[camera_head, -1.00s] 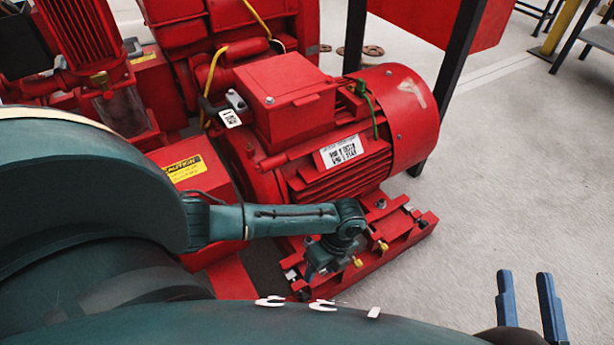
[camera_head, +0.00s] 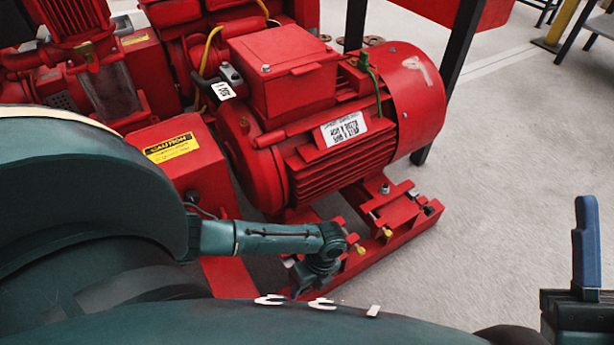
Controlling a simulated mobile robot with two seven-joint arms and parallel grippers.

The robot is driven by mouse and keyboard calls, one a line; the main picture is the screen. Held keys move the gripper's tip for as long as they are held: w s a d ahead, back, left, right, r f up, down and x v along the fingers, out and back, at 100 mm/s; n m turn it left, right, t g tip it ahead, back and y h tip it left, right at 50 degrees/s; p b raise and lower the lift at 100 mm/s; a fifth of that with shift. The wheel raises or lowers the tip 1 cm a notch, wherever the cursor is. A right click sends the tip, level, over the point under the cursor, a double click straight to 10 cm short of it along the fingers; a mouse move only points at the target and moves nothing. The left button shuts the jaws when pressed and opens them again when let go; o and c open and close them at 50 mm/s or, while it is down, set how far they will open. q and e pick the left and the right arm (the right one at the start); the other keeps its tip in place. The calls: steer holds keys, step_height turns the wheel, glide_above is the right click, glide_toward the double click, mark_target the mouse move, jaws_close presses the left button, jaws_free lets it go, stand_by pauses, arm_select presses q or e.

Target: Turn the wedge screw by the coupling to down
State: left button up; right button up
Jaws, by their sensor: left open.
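The red motor (camera_head: 345,165) stands on a red base frame (camera_head: 372,262). The coupling is under a red guard (camera_head: 185,160) with a yellow caution label, left of the motor. Brass-coloured screws (camera_head: 386,232) sit along the near side of the base. A pale fitting (camera_head: 290,262) lies closer to the guard, partly covered; I cannot tell whether it is the wedge screw. My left gripper (camera_head: 313,281) is open and points down beside the base's near-left corner; its fingers are small and partly hidden. My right gripper (camera_head: 586,240) shows one blue finger at the right edge.
A dark post (camera_head: 465,60) stands behind the motor. A yellow cable (camera_head: 208,55) hangs left of the junction box (camera_head: 283,75). Pale floor (camera_head: 500,190) to the right is clear. My own body covers the lower left and bottom.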

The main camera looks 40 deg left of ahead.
arm_select(q)
steer(key=shift+c, duration=0.4)
steer(key=c, duration=0.9)
steer(key=shift+s+r+p, duration=0.1)
steer(key=shift+p, duration=0.3)
steer(key=t+p, duration=0.2)
steer(key=t+h+p, duration=0.1)
steer(key=p, duration=0.1)
steer(key=shift+s+a+r+t+h+p, duration=0.1)
steer(key=shift+s+r+t+h+p, duration=0.05)
steer(key=shift+s+t+h+p, duration=0.2)
steer(key=shift+t, duration=0.25)
steer(key=shift+s+f+t+h+p, duration=0.2)
steer(key=shift+t+h+p, duration=0.45)
steer(key=shift+t, duration=0.45)
arm_select(e)
step_height(320, 180, down, 6)
steer(key=m+g+h, duration=0.2)
steer(key=m+h, duration=0.4)
steer(key=shift+s+a+f, duration=0.25)
steer(key=shift+s, duration=0.1)
arm_select(q)
steer(key=shift+w+a, duration=0.1)
steer(key=o, duration=1)
